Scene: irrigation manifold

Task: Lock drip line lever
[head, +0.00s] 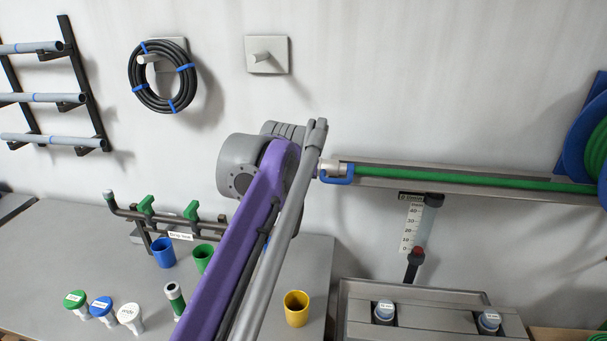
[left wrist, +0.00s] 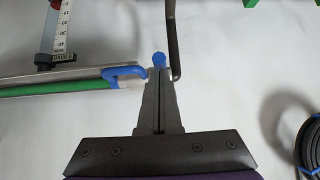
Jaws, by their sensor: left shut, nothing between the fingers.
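The drip line manifold (head: 125,212), dark pipe with green handles (head: 191,210) and a "Drip line" label (head: 180,236), stands on the bench at left; my arm hides its right part. A bent dark pipe (left wrist: 172,40) shows in the left wrist view. A blue lever-like loop (head: 337,180) is at the end of the green hose (head: 450,181), and also in the left wrist view (left wrist: 125,72). My left gripper (left wrist: 159,82) is shut and empty, right of that loop. A small round blue part (left wrist: 159,60) shows at its fingertips; contact is unclear. My right gripper is not in view.
A black hose coil (head: 163,100) hangs on the wall. Blue (head: 163,254), green (head: 203,260) and yellow (head: 297,311) cups and several capped pieces stand on the bench. A scaled tube (head: 425,225) and a grey tray (head: 415,296) are at right.

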